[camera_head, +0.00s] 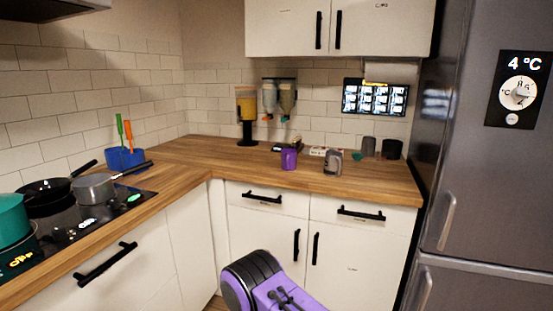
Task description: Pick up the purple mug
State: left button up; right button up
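The purple mug (289,159) stands upright on the wooden counter (230,163) along the back wall, left of a grey cup-like object (333,162). A clear stretch of counter lies in front of it. Neither of my grippers shows in the head view. A purple and black part at the bottom middle looks like a link of my own arm; it is below the counter and well apart from the mug.
A yellow dispenser (246,115) stands behind the mug to the left. Dark cups (391,149) stand at the right, near the fridge (492,160). A stove with a grey pot (93,188) is at the left. Upper cabinets (345,28) hang above the counter.

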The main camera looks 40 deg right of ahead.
aim_at(289, 156)
jog(key=z, duration=0.25)
jog(key=i, duration=1)
jog(key=z, duration=1.35)
jog(key=i, duration=0.8)
jog(key=z, duration=0.8)
